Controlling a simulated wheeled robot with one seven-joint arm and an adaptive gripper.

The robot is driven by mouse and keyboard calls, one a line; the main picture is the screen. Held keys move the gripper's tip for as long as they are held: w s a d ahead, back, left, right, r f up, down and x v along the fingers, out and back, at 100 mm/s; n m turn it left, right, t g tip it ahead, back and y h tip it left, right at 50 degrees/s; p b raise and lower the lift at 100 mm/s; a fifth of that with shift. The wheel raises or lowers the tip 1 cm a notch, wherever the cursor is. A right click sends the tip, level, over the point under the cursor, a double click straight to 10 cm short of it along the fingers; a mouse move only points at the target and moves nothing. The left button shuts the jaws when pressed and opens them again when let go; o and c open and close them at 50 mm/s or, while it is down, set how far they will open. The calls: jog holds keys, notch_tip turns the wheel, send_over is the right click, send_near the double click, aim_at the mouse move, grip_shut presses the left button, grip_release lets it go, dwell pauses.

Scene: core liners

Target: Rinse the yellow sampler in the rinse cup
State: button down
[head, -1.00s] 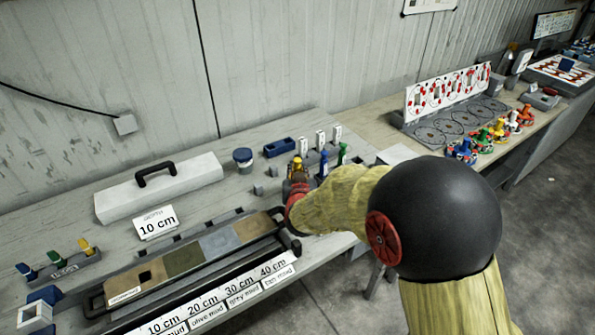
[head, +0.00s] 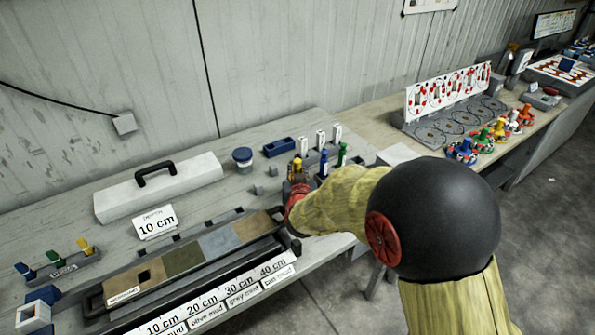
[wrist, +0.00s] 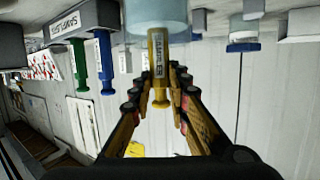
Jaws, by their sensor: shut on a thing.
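The yellow sampler (wrist: 158,70) is held between the fingers of my gripper (wrist: 158,92) in the wrist view, which is upside down. Its yellow top (head: 297,163) shows above my gripper (head: 297,186) in the head view. A pale blue translucent cup (wrist: 157,14), seemingly the rinse cup, overlaps the sampler's lower end in the wrist view. I cannot tell whether that end is inside the cup or in front of it. The cup is hidden in the head view.
A blue sampler (head: 324,163) and a green sampler (head: 342,154) stand close to the right of my gripper. A blue-lidded jar (head: 242,160) and a blue tray (head: 279,148) stand behind. The core liner (head: 184,260) lies in front, to the left.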

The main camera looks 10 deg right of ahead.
jog(key=shift+r, duration=0.2)
jog(key=shift+r+p, duration=0.55)
jog(key=shift+r, duration=0.05)
jog(key=shift+f, duration=0.2)
jog(key=shift+f+b, duration=0.55)
jog(key=shift+r, duration=0.1)
jog(key=shift+r+p, duration=0.55)
jog(key=shift+r, duration=0.1)
jog(key=shift+f, duration=0.15)
jog(key=shift+f+b, duration=0.6)
jog(key=shift+f, duration=0.05)
jog(key=shift+r, duration=0.2)
